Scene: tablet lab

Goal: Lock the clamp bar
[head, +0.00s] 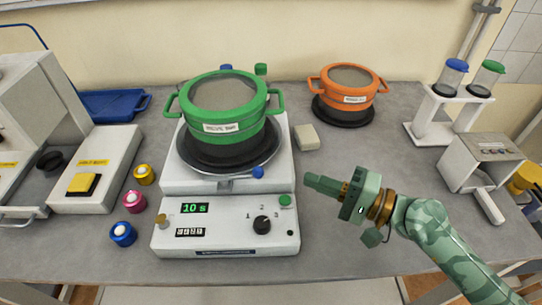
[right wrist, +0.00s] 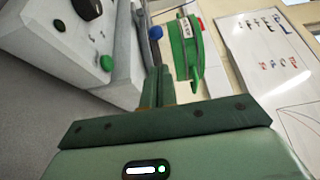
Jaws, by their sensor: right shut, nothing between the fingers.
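A white shaker machine (head: 225,239) stands on the bench with a green-ringed sieve pot (head: 225,105) on its round dark seat. A thin lever with a blue knob (head: 258,172) sticks out at the front of the seat; the knob also shows in the right wrist view (right wrist: 155,32). Another blue knob (head: 226,67) and a green knob (head: 261,70) show behind the pot. I cannot tell which part is the clamp bar. My right gripper (head: 312,181) is shut and empty, right of the machine and apart from the blue knob. My left gripper is out of view.
An orange pot (head: 348,88) stands at the back, with a beige block (head: 306,137) nearer the machine. A white stand with capped jars (head: 455,72) is at the right. Small coloured jars (head: 134,201) stand left of the machine. The bench right of the machine is mostly clear.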

